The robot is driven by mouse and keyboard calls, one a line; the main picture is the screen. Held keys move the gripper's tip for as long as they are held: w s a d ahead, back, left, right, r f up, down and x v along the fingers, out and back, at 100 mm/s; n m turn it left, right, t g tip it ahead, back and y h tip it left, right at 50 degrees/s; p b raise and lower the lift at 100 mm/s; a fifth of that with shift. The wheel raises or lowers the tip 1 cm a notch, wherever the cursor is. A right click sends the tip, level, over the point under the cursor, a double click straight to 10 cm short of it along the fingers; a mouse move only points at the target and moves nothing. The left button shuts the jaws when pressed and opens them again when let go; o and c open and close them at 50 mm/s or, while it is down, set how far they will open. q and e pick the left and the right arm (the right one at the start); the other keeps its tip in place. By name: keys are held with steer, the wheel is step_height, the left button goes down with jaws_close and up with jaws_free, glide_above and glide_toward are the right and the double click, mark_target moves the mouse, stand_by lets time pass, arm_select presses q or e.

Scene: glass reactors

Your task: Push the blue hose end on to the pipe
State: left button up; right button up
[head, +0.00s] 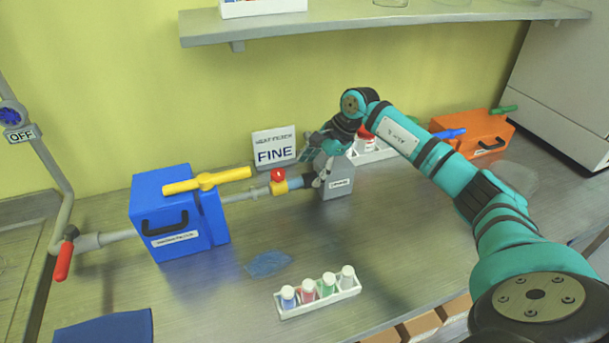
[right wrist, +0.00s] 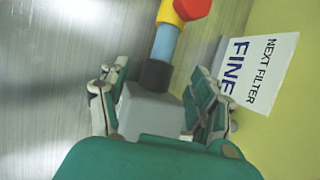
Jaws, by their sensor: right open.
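My right gripper (head: 322,160) is at the grey box (head: 336,183) in the middle of the table, beside the wall. In the right wrist view the open fingers (right wrist: 155,103) stand on either side of the grey box (right wrist: 148,108); contact cannot be told. A short pale blue hose piece (right wrist: 164,44) runs from the box's dark collar (right wrist: 156,74) to a yellow fitting (right wrist: 175,12) with a red knob. The blue piece (head: 296,183) and yellow fitting (head: 279,187) line up with the grey pipe (head: 241,195). Any gap at the joints is too small to tell. My left gripper is out of view.
A blue filter box (head: 172,222) with a yellow lever stands left. A "FINE" sign (head: 274,147) leans near the wall. A vial rack (head: 319,297) and blue cloth (head: 268,263) lie in front. An orange box (head: 478,135) stands back right; a shelf (head: 385,22) hangs above.

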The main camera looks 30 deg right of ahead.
mark_target(306, 176)
steer(key=p+x, duration=0.1)
steer(key=x, duration=0.4)
jaws_close()
stand_by(0.4)
